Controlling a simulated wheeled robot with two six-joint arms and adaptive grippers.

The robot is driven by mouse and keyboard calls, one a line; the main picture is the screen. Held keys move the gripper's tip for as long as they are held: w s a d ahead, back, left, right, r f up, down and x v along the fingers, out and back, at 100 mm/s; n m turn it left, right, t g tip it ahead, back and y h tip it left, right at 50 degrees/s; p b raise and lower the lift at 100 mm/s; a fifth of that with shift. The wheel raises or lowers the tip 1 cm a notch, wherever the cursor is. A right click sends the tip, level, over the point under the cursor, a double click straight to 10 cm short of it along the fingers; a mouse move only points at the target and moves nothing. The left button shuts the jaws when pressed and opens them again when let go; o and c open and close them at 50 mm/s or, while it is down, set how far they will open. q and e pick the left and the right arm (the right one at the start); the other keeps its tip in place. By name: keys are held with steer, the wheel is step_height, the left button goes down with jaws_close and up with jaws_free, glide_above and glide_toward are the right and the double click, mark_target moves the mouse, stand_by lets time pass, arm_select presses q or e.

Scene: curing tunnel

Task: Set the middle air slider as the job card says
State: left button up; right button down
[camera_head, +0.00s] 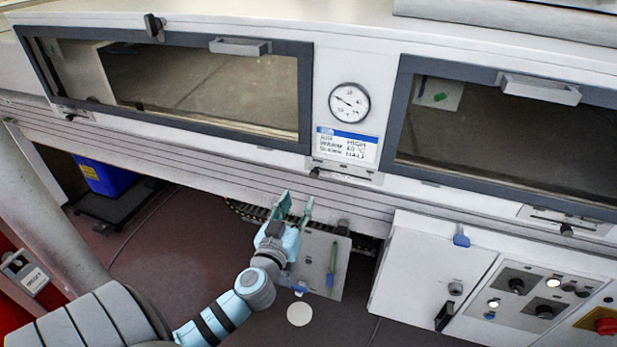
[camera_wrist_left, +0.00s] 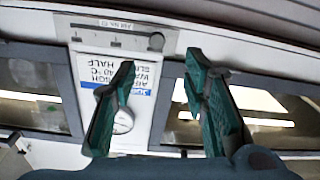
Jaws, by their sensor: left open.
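The middle air slider (camera_head: 342,173) is a pale strip on the tunnel front under the job card. It also shows upside down in the left wrist view (camera_wrist_left: 118,38). Its dark knob (camera_wrist_left: 157,41) stands at the slot's left end in the head view, the right end in the wrist view. The job card (camera_head: 347,144) has a blue header and lines ending HIGH, 40 °C and HALF; it also shows inverted in the wrist view (camera_wrist_left: 118,72). My left gripper (camera_head: 294,203) is open and empty, below and apart from the slider. My right gripper is out of view.
A round gauge (camera_head: 349,102) sits above the card between two framed windows. Other sliders show at left (camera_head: 72,113) and right (camera_head: 565,228). A control panel (camera_head: 520,297) with knobs and lit buttons stands lower right. A blue bin (camera_head: 105,178) stands under the tunnel.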

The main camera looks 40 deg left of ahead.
mark_target(313, 176)
arm_select(q)
steer(key=x, duration=1.1)
steer(key=shift+w+d, duration=0.15)
steer(key=shift+w, duration=0.05)
steer(key=shift+f, duration=0.1)
jaws_close()
